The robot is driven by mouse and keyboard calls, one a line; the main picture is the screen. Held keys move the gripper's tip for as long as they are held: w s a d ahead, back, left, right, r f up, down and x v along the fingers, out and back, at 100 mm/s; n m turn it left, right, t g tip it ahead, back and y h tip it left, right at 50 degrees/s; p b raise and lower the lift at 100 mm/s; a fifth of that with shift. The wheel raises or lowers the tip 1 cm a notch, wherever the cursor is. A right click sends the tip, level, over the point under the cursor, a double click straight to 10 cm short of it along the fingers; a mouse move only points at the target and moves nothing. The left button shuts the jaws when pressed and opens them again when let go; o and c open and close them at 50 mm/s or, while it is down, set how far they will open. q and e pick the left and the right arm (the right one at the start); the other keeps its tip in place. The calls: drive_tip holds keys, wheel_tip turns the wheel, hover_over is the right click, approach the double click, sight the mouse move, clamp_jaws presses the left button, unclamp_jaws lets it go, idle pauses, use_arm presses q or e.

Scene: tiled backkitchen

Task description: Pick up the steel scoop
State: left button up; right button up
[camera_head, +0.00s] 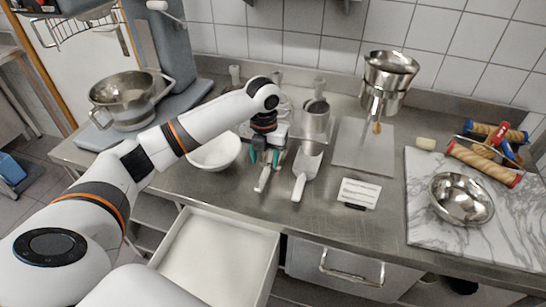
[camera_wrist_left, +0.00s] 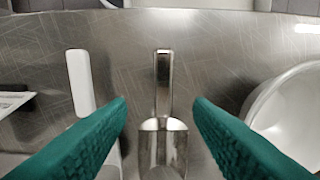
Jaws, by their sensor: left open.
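The steel scoop (camera_head: 263,180) lies on the steel counter, its handle toward the front edge; my left gripper hides most of its pan in the head view. In the left wrist view the steel scoop (camera_wrist_left: 162,85) shows its handle and part of its pan, centred between the two teal fingers. My left gripper (camera_head: 265,157) is open and points down over the scoop. Its fingers, in the wrist view (camera_wrist_left: 160,104), stand apart on either side of the scoop without visible contact. My right gripper is not in view.
A white-handled scoop (camera_head: 306,165) lies close beside the steel scoop, and a white bowl (camera_head: 214,152) stands on the other side. A label card (camera_head: 358,194) sits to the right. An open drawer (camera_head: 215,250) juts out in front.

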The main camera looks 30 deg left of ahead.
sight(264, 176)
use_arm(q)
wheel_tip(264, 176, down, 2)
drive_tip(key=shift+s+f, duration=0.1)
drive_tip(key=shift+f+p, duration=0.45)
drive_tip(key=shift+f, duration=0.15)
drive_tip(key=f, duration=0.1)
drive_tip(key=f+p, duration=0.1)
drive_tip(key=f, duration=0.1)
drive_tip(key=shift+a+f, duration=0.2)
drive_tip(key=shift+f, duration=0.1)
drive_tip(key=shift+f+p, duration=0.3)
drive_tip(key=shift+f, duration=0.25)
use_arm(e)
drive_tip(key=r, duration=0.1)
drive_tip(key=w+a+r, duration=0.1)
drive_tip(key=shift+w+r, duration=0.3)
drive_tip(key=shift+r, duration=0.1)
use_arm(q)
drive_tip(key=c, duration=0.8)
clamp_jaws()
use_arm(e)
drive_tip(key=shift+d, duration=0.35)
